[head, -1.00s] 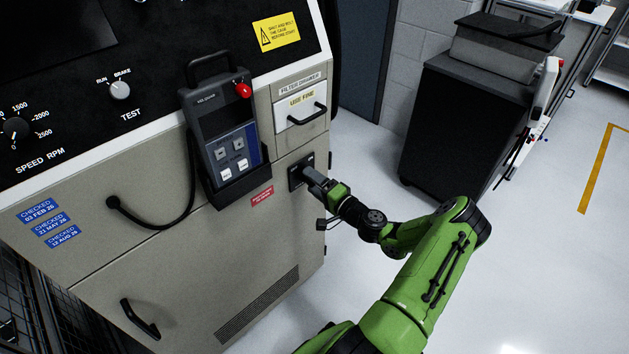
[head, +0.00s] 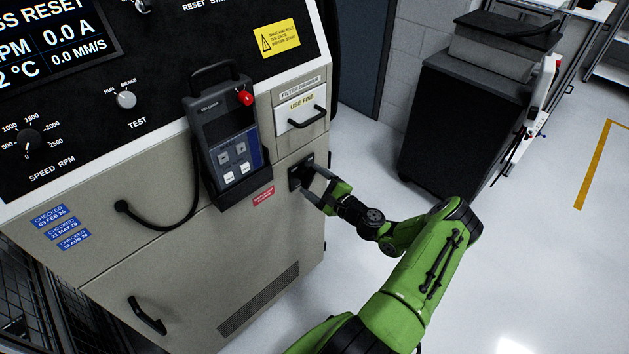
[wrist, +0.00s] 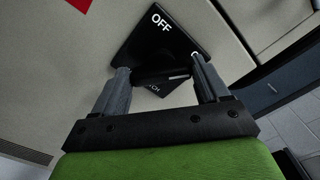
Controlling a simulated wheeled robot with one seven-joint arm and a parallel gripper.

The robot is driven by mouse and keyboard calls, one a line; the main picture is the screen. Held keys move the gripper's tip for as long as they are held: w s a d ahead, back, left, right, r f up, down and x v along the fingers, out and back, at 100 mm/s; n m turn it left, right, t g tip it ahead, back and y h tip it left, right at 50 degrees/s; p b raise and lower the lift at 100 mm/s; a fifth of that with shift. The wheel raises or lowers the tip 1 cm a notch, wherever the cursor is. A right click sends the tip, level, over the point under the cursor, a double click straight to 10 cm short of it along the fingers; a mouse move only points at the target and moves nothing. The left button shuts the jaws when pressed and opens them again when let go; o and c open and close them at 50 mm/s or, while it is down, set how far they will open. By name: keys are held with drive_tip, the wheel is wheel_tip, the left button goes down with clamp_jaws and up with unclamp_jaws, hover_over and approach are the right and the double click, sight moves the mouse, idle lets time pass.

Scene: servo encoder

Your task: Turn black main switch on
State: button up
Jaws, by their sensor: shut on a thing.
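The black main switch (head: 295,178) sits on a square black plate at the right side of the beige machine's front. In the wrist view the plate (wrist: 165,35) reads OFF, and a second white label at its right is partly hidden by a finger. My gripper (head: 312,186) is at the switch from the lower right. In the wrist view my gripper (wrist: 160,75) has its two grey fingers on either side of the dark switch handle (wrist: 158,78), shut on it. The display (head: 50,42) at the upper left is lit with white and blue text.
A pendant (head: 228,140) with a red button hangs in a holder left of the switch. A filter drawer (head: 302,112) with a black handle is above it. A dark cabinet (head: 455,130) stands at the right. Open floor lies between.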

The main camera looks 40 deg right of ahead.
drive_tip(key=shift+m, duration=0.6)
drive_tip(key=shift+f, duration=0.1)
drive_tip(key=o, duration=1.1)
drive_tip(key=shift+c, duration=0.2)
drive_tip(key=shift+s, duration=0.1)
drive_tip(key=s+p, duration=0.2)
drive_tip(key=s, duration=1.3)
drive_tip(key=shift+s+d, duration=0.2)
drive_tip(key=shift+s, duration=0.1)
